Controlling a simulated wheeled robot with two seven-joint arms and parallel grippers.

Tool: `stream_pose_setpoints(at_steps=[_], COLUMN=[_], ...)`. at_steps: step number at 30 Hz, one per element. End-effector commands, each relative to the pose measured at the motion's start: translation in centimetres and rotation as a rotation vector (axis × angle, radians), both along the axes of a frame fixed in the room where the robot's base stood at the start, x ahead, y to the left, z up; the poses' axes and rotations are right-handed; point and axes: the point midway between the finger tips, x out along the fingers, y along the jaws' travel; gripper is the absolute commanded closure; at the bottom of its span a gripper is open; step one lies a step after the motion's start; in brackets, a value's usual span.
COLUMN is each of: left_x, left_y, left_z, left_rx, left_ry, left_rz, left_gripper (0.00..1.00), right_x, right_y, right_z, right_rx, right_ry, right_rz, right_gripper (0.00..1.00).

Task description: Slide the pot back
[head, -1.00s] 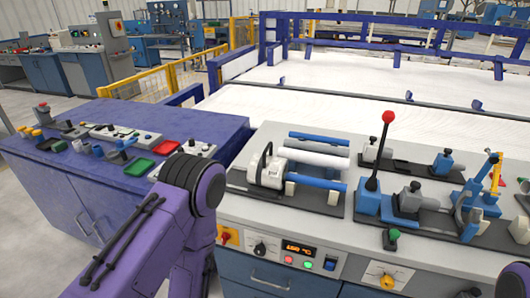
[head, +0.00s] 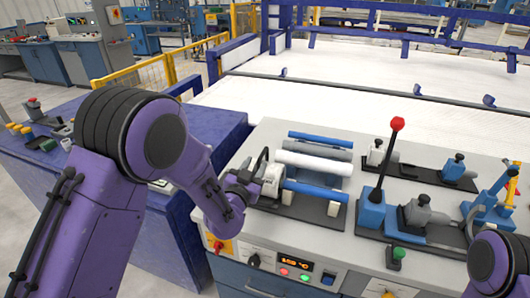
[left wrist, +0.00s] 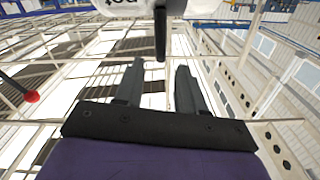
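A white and grey unit (head: 271,181) with a black handle sits on the left of the bench top; I take it for the pot, though no label is legible. In the left wrist view its white body (left wrist: 125,8) seems to be at the top edge, with a dark bar (left wrist: 160,38) hanging down. My left gripper (head: 249,180) is at the unit's left side, by the black handle. In the left wrist view its fingers (left wrist: 160,66) are apart, with the bar's end between the tips; contact is unclear. My right arm shows at lower right, its gripper out of view.
A white pipe (head: 314,163) and blue pipes (head: 317,190) lie right of the unit. A red-knobbed lever (head: 397,124) stands farther right. A control panel with a display (head: 293,261) is on the bench front. A purple cabinet (head: 170,240) stands left.

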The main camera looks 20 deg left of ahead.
Motion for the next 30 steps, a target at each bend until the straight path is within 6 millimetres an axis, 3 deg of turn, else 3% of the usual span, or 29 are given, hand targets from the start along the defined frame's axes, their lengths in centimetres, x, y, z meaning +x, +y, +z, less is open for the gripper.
stream_pose_setpoints(at_steps=[3, 9, 19, 20, 23, 30], left_x=[2.8, 6.0, 6.7, 6.7, 6.7, 6.9], left_y=[-0.1, -0.5, -0.5, -0.5, -0.6, -0.7], left_z=[0.3, 0.1, 0.0, 0.0, 0.0, 0.0], left_rx=[-0.004, -0.003, -0.003, -0.003, -0.003, -0.003], left_ry=[0.001, 0.002, 0.002, 0.002, 0.002, 0.0], left_rz=[0.001, -0.004, -0.004, -0.004, -0.004, -0.01], left_gripper=[0.61, 0.61, 0.61, 0.67, 1.0, 1.0], right_x=[0.1, 0.1, 0.0, 0.0, 0.0, 0.0], right_y=[0.0, 0.0, 0.0, 0.0, 0.0, 0.0], right_z=[1.2, 1.9, 1.9, 1.9, 1.9, 1.7], right_rx=[0.0, 0.0, 0.0, 0.0, 0.0, 0.0], right_ry=[-0.001, -0.001, -0.001, -0.001, -0.001, -0.001], right_rz=[0.0, 0.0, 0.0, 0.0, 0.0, 0.0], right_gripper=[1.0, 1.0, 1.0, 1.0, 1.0, 1.0])
